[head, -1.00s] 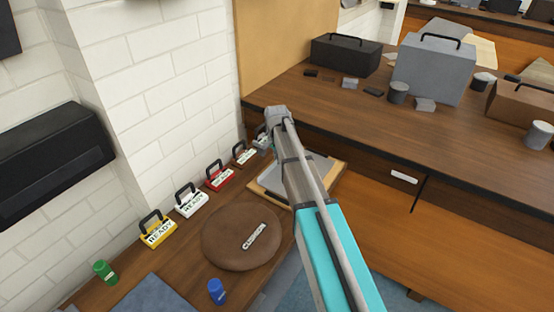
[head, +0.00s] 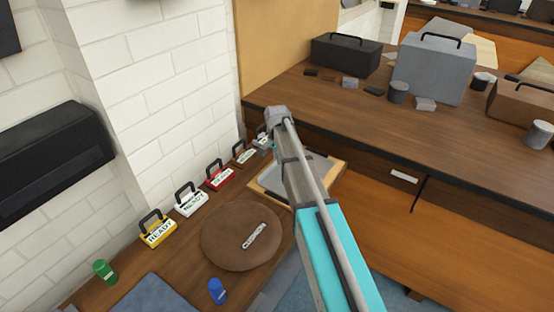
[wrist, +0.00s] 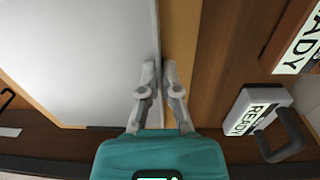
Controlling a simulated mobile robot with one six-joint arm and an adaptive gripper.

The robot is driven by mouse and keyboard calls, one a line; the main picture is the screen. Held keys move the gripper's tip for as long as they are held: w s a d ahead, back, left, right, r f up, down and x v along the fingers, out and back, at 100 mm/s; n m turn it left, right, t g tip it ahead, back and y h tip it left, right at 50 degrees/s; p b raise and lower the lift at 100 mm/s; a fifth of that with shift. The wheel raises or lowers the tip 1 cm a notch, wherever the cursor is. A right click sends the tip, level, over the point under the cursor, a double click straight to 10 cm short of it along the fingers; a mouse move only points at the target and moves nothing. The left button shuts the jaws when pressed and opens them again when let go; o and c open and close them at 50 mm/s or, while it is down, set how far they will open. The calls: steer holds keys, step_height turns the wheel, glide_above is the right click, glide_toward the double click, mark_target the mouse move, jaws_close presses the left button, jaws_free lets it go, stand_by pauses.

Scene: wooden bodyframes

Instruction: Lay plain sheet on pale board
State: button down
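A plain grey-white sheet (wrist: 75,50) fills the left of the wrist view. It also shows in the head view (head: 268,182), partly behind my arm. The pale tan board (wrist: 181,35) shows as a strip right of the sheet's edge and below its lower left side; in the head view its rim (head: 334,178) sticks out past the sheet. My gripper (wrist: 159,66) is at the sheet's right edge, one finger on each side of it. The fingers are close together with a narrow gap; whether they pinch the edge is unclear. The fingertips are hidden in the head view.
Signs with handles stand along the wall: yellow (head: 157,230), white (head: 190,201), red (head: 218,177). A round brown cushion (head: 242,236) lies in front of the board. Green (head: 105,271) and blue (head: 217,290) canisters stand nearer. A higher counter (head: 350,106) rises behind.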

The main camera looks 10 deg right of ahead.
steer(key=shift+f, duration=0.1)
stand_by(0.5)
stand_by(0.3)
steer(key=c, duration=0.7)
jaws_free()
steer(key=o, duration=0.5)
steer(key=shift+o, duration=0.2)
steer(key=shift+r, duration=0.2)
steer(key=shift+r+p, duration=3.35)
steer(key=shift+p, duration=0.1)
steer(key=shift+s, duration=0.1)
